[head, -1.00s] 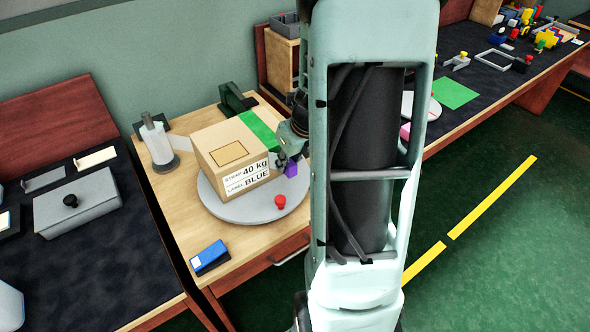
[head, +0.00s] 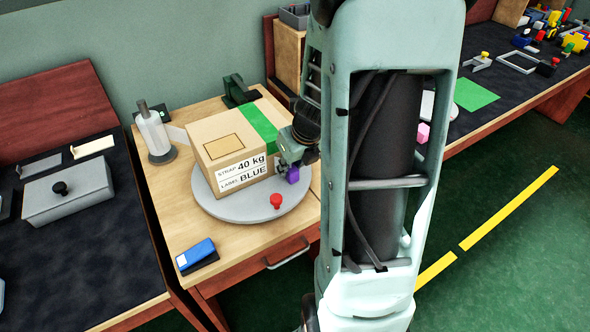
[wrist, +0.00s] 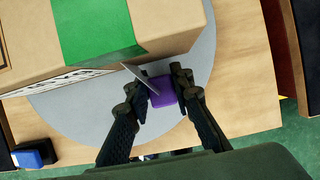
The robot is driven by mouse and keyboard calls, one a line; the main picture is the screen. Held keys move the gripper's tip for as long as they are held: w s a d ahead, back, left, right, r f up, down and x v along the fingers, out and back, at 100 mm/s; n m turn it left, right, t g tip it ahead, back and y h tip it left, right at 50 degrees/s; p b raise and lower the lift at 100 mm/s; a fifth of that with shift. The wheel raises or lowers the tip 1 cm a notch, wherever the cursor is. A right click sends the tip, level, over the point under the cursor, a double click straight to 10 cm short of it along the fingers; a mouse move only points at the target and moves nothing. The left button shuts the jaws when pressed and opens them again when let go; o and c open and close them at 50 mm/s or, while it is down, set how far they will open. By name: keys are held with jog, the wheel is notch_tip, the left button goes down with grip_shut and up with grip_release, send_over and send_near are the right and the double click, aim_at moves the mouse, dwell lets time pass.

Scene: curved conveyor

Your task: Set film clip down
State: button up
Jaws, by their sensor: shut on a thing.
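The film clip, which I take to be the purple block (head: 293,174), is at the right side of the carton (head: 226,149), above the grey turntable (head: 240,210). My gripper (head: 284,165) is shut on it. In the wrist view, the purple clip (wrist: 163,91) sits between my two dark fingers (wrist: 156,83), with a thin grey plate beside it close to the carton's edge. I cannot tell whether the clip touches the carton or the turntable. My arm hides part of the area to its right.
A red knob (head: 276,201) stands on the turntable's front right. A film roll (head: 153,133) stands left of the carton, and a blue device (head: 197,254) lies at the table's front left. A grey lidded box (head: 68,193) is on the left table. Bare wood shows around the turntable.

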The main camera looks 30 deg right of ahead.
jog(key=shift+f, duration=0.1)
jog(key=shift+f, duration=0.15)
jog(key=o, duration=1)
jog(key=shift+r, duration=0.4)
jog(key=p+v, duration=0.5)
jog(key=v, duration=0.6)
jog(key=shift+s+r, duration=0.2)
jog(key=shift+s, duration=0.1)
